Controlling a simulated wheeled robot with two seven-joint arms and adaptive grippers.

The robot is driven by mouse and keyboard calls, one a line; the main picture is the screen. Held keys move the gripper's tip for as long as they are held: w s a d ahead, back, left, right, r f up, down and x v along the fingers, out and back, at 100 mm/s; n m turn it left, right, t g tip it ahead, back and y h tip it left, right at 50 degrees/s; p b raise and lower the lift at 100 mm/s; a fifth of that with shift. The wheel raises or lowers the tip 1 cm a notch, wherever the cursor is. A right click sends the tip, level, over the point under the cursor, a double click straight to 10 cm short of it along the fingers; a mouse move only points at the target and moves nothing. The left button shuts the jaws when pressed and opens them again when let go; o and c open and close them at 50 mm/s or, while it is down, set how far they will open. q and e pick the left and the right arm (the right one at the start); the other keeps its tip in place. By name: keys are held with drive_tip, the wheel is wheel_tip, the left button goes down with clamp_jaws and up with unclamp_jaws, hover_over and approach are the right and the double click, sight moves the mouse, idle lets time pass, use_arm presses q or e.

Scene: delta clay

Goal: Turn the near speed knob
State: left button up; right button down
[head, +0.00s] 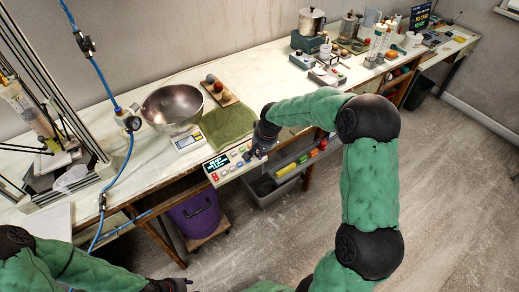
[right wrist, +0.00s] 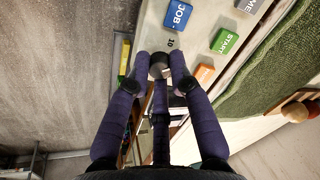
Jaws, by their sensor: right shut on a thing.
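The control panel (head: 226,165) is a pale box with a small screen and coloured buttons, at the front edge of the bench. In the right wrist view its face (right wrist: 190,32) shows blue JOB, green START and orange buttons. The near speed knob (right wrist: 158,62) is a small dark round knob beside a "10" mark. My right gripper (head: 256,152) is at the right end of the panel. In the right wrist view its fingers (right wrist: 160,74) are closed around the knob, hiding part of it. My left gripper (head: 168,285) is low at the bottom edge, its fingers unclear.
A green towel (head: 228,124), a steel bowl (head: 172,106) on a scale and a tray of balls (head: 222,97) lie behind the panel. A tall printer frame (head: 92,150) stands left.

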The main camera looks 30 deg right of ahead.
drive_tip(key=n+p, duration=0.1)
drive_tip(key=n, duration=0.3)
drive_tip(key=shift+n, duration=0.3)
drive_tip(key=shift+n+p, duration=0.6)
drive_tip(key=shift+n, duration=1)
drive_tip(key=shift+f, duration=0.1)
drive_tip(key=shift+s, duration=0.1)
